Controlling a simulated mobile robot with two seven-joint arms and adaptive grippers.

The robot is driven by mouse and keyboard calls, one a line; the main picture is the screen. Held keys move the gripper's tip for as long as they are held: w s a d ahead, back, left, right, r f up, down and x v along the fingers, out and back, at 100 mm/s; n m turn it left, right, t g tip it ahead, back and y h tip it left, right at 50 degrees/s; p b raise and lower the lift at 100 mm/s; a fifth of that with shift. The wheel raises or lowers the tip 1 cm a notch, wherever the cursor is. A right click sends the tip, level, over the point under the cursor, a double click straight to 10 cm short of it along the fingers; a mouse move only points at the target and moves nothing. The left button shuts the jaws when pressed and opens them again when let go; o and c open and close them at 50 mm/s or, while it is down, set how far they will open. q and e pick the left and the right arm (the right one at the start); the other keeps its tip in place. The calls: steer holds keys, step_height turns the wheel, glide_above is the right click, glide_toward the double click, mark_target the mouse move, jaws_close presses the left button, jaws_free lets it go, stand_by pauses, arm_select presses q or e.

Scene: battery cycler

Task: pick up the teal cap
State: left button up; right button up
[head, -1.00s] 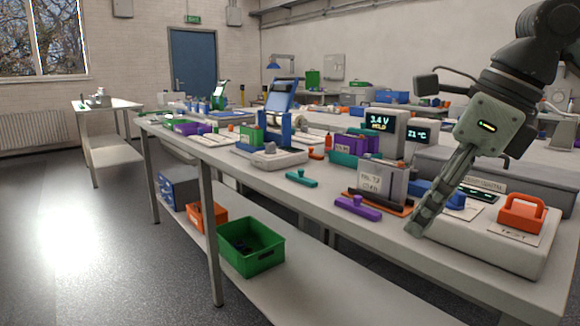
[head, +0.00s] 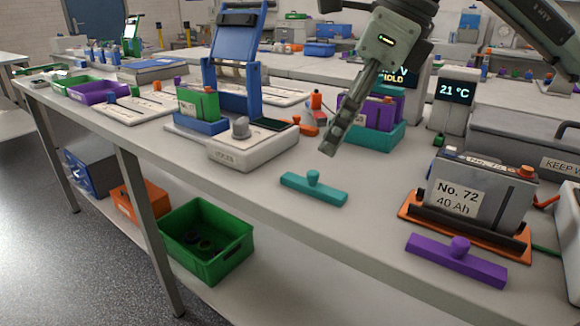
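The teal cap (head: 313,190), a flat bar with a round knob on top, lies on the bench top right of the white cycler unit. My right gripper (head: 329,149) comes down from the upper right. Its fingertips point down and stand above and a little behind the teal cap in the picture, apart from it. The fingers overlap edge-on, so their gap is hidden. Nothing shows held between them. My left gripper is not in view.
A purple cap (head: 456,261) lies at the front right, before the No. 72 battery (head: 468,195) on its orange tray. A teal holder (head: 378,134) with purple cells is behind. Bench around the teal cap is clear.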

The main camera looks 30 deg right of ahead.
mark_target(315, 172)
steer(key=x, duration=0.7)
steer(key=shift+w+f, duration=0.25)
steer(key=shift+d, duration=0.1)
steer(key=shift+c, duration=0.2)
jaws_close()
